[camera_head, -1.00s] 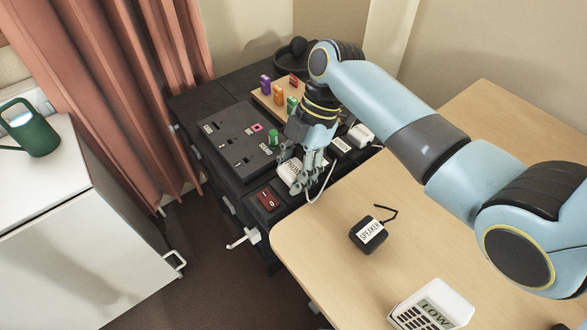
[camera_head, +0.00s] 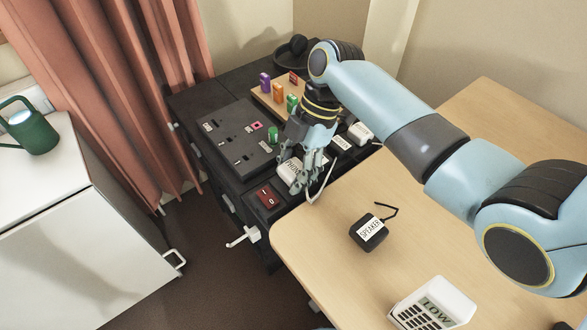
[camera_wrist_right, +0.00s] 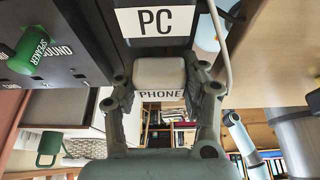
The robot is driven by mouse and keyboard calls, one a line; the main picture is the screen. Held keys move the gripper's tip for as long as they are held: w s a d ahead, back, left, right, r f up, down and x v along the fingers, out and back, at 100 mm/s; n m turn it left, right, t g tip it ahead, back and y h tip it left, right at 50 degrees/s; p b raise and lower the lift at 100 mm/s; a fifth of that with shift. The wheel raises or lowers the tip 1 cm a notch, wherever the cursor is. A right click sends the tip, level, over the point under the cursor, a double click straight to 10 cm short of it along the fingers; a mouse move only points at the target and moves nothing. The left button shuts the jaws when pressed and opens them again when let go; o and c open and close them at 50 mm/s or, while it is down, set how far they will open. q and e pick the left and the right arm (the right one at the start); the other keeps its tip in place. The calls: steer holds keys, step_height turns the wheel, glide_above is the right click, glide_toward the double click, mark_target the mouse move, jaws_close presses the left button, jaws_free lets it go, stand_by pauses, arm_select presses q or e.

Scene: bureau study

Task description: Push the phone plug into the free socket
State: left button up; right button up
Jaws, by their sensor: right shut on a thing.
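The phone plug (camera_head: 288,171) is a white block labelled PHONE, at the near right edge of the black socket panel (camera_head: 230,148). My right gripper (camera_head: 302,180) is shut on it. In the right wrist view the phone plug (camera_wrist_right: 159,80) sits between the two fingers, its label facing the camera. A white cable (camera_wrist_right: 216,40) runs beside the right finger. My left gripper is out of view.
A board with coloured blocks (camera_head: 265,100) and headphones (camera_head: 296,49) are behind.

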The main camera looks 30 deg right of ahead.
steer(key=o, duration=1.2)
steer(key=shift+f, duration=0.1)
steer(key=shift+c, duration=0.2)
steer(key=v, duration=1.2)
